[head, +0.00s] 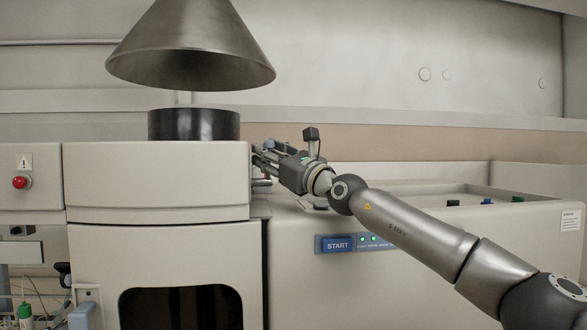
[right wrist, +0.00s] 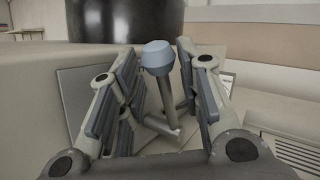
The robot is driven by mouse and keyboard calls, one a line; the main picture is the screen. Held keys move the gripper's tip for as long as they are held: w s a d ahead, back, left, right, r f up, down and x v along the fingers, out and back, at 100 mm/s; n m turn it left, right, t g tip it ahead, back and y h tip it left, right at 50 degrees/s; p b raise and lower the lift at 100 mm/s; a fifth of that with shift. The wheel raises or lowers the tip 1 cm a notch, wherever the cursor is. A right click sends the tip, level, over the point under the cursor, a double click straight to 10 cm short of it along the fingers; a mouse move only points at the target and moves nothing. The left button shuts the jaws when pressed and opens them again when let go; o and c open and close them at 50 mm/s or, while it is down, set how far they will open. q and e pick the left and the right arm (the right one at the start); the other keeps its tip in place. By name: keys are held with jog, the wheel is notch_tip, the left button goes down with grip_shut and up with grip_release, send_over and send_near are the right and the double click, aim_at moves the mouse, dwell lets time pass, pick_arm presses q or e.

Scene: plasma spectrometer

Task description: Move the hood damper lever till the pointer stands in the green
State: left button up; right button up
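The damper lever (right wrist: 161,78), a grey rod with a blue-grey knob, stands between the fingers of my right gripper (right wrist: 158,88) in the right wrist view. The fingers are open, with a gap on both sides of the knob. In the head view my right gripper (head: 262,160) is at the right side of the cream cabinet, and the lever is hard to make out there. A flat panel (right wrist: 75,95) beside the lever is partly hidden by the left finger. I cannot make out the pointer or a green band. My left gripper is not in view.
A metal cone hood (head: 190,45) hangs above a black cylinder (head: 194,125) on the cream cabinet (head: 155,185). A lower cream unit (head: 300,270) with a blue START button (head: 337,244) lies under my right arm. A red button (head: 20,182) is at the far left.

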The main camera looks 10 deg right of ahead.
jog(key=v, duration=1.1)
jog(key=shift+d+f, duration=0.2)
jog(key=shift+s, duration=0.1)
